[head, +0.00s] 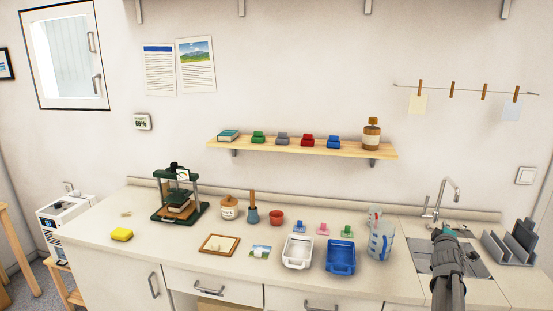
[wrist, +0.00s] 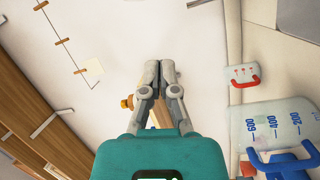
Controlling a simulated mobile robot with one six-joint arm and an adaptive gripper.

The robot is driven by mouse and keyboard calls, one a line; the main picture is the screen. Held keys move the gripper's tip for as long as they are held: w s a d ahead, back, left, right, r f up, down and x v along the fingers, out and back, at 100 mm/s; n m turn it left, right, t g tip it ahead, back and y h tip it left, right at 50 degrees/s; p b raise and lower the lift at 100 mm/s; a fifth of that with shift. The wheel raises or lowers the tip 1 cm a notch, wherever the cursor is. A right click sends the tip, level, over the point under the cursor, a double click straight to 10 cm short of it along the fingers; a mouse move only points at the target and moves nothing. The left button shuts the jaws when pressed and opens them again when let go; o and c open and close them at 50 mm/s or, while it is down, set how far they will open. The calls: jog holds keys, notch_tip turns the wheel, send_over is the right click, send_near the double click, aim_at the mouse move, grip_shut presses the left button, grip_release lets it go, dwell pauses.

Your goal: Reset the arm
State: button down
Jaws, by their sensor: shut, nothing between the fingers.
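My gripper shows in the wrist view (wrist: 160,66), its teal body at the bottom and its two grey fingers together with nothing between them. The fingers point towards the pale wall. In the head view my dark arm rises from the lower right edge over the sink area. The teal part of the gripper shows just beside the tap, and the fingertips are hard to make out there. My gripper holds nothing and touches nothing that I can see.
A clear jug with blue handle (head: 381,243) stands left of my arm. A tap (head: 440,199) and grey rack (head: 512,247) are close by. White (head: 297,252) and blue (head: 341,257) trays stand further left. A wall shelf (head: 300,148) holds clips and a bottle (head: 371,134).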

jog(key=a+f+m+g+y, duration=0.1)
jog(key=a+f, duration=0.3)
jog(key=a, duration=0.4)
jog(key=s+a+f+m+g+y, duration=0.1)
jog(key=a+f+m+g+y, duration=0.1)
jog(key=a, duration=0.7)
jog(key=s+a+f+m+g+y, duration=0.1)
jog(key=a+f+m+g+y, duration=0.1)
jog(key=a+f, duration=0.6)
jog(key=shift+a+m+g, duration=0.2)
jog(key=shift+m+g, duration=0.6)
jog(key=shift+g, duration=0.5)
jog(key=s+a+f+m+g+y, duration=0.1)
jog(key=s+a+f+g+y, duration=0.25)
jog(key=s+a, duration=0.55)
jog(key=s+a+f+m+g+y, duration=0.1)
jog(key=s+a+f+g+y, duration=0.2)
jog(key=a, duration=0.9)
jog(key=s+f+g+h+b, duration=0.15)
jog(key=s+f+b, duration=0.25)
jog(key=f+b, duration=0.55)
notch_tip(320, 180, up, 16)
jog(key=p, duration=1.4)
jog(key=shift+f, duration=0.25)
